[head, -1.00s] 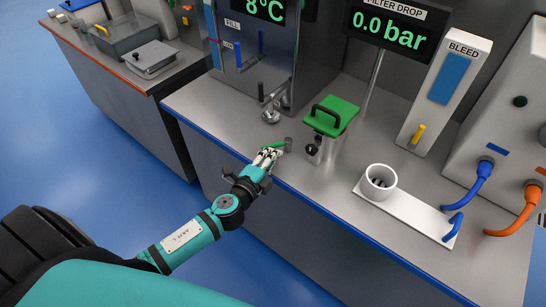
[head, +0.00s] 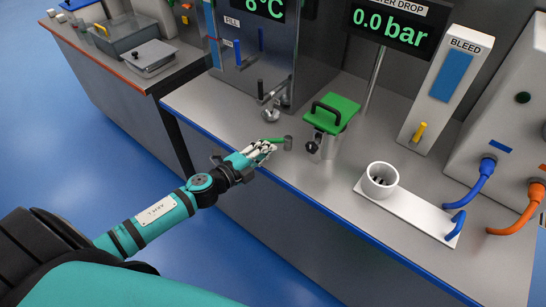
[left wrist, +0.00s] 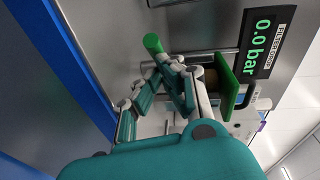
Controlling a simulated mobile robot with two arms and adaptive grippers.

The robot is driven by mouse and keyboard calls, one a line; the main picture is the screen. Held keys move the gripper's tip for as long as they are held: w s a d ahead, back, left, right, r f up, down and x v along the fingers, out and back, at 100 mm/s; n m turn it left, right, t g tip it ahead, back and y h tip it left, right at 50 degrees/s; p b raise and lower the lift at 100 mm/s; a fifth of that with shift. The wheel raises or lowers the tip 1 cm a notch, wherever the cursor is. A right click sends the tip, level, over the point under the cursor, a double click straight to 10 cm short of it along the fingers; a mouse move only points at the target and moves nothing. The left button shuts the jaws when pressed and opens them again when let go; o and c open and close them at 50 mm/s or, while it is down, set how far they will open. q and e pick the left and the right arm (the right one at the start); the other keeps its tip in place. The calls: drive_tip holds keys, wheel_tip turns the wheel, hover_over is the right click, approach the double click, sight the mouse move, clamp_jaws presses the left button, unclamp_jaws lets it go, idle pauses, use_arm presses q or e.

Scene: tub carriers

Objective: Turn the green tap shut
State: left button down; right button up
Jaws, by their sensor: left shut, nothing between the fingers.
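The green tap handle (head: 274,140) is a short bar on a grey stub (head: 288,143) near the counter's front edge. It points left from the stub in the head view. My left gripper (head: 264,149) is shut and empty, with its fingertips right beside the handle's front side. In the left wrist view the round green handle end (left wrist: 152,43) shows just beyond the fingertips (left wrist: 160,70). The fingers hide part of the tap there, and I cannot tell whether they touch it. My right gripper is out of view.
A metal tub with a green lid (head: 334,114) and black handle stands just right of the tap. A metal spout (head: 270,113) is behind it. A white plate with a cup (head: 381,181) lies farther right. The counter's blue front edge (head: 345,233) is close to my arm.

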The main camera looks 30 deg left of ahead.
sight(261, 140)
use_arm(q)
drive_tip(key=h, duration=0.1)
drive_tip(key=a+m+b, duration=0.1)
drive_tip(key=m+g+h, duration=0.1)
drive_tip(key=shift+w+a+f+h, duration=0.2)
drive_tip(key=shift+w+f+h, duration=0.1)
drive_tip(key=shift+w, duration=0.1)
drive_tip(key=shift+w+a+m+g+h+b, duration=0.2)
drive_tip(key=shift+m+g+h+b, duration=0.25)
drive_tip(key=shift+h+b, duration=0.15)
drive_tip(key=shift+w+a+m+g+h+b, duration=0.2)
drive_tip(key=shift+m+g+h+b, duration=0.15)
drive_tip(key=shift+m+h+b, duration=0.2)
drive_tip(key=shift+w+a+r+m+g+h+b, duration=0.15)
drive_tip(key=shift+w+m+g+h+b, duration=0.1)
drive_tip(key=shift+m+g+h+b, duration=0.15)
drive_tip(key=shift+w+a+m+g+h+b, duration=0.2)
drive_tip(key=shift+m+g+h+b, duration=0.1)
drive_tip(key=shift+h, duration=0.15)
drive_tip(key=shift+w, duration=0.1)
drive_tip(key=shift+w+a+r+b, duration=0.1)
drive_tip(key=shift+w+a+b, duration=0.1)
drive_tip(key=shift+w+b, duration=0.25)
drive_tip(key=shift+w+a, duration=0.1)
drive_tip(key=shift+w, duration=0.1)
drive_tip(key=shift+s, duration=0.15)
